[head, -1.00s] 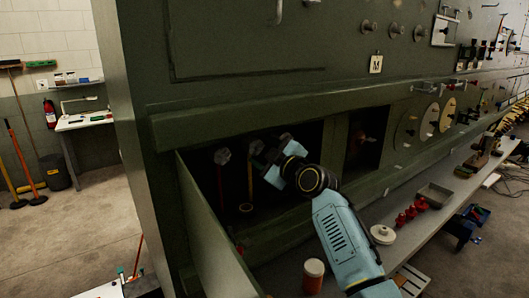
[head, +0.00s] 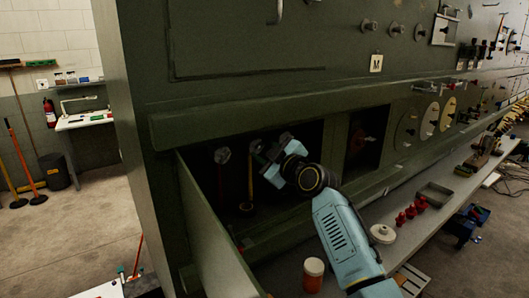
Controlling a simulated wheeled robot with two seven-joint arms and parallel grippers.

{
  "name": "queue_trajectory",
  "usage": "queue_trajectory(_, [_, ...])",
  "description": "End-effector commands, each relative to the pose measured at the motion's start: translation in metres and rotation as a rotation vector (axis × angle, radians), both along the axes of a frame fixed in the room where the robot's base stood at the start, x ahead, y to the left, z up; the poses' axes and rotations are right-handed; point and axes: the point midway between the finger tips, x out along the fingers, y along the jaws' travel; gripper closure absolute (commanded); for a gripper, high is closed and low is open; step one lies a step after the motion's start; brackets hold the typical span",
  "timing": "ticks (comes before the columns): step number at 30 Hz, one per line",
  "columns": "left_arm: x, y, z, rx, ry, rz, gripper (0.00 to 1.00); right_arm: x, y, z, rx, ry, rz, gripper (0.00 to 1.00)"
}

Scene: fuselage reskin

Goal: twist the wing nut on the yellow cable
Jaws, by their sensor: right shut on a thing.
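My right gripper (head: 264,153) reaches into the dark open bay of the green panel. It is shut at the top of the yellow cable (head: 250,183), on the wing nut there, which its fingers mostly hide. The yellow cable hangs straight down below the jaws, towards a small ring at the bay floor. A grey knob-like nut (head: 222,155) sits at the top of a dark reddish cable (head: 222,185) to the left, apart from the gripper. My left gripper is not in view.
An open hatch door (head: 212,225) stands along the bay's left side. A grey shelf (head: 400,222) below the panel carries an orange jar (head: 313,275), a white round lid (head: 383,234), red pieces (head: 411,211) and a grey tray (head: 434,195). Free floor lies at left.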

Motion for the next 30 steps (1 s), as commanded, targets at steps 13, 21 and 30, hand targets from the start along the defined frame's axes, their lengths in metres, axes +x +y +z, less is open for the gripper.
queue_trajectory(13, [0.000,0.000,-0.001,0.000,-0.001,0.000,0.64,0.000,0.000,0.000,0.304,0.204,-0.001,0.90])
queue_trajectory(21, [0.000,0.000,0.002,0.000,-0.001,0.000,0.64,0.000,0.000,0.000,0.519,0.348,-0.001,0.90])
queue_trajectory(30, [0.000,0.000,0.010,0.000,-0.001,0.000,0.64,0.000,0.000,0.001,0.757,0.507,0.000,0.90])
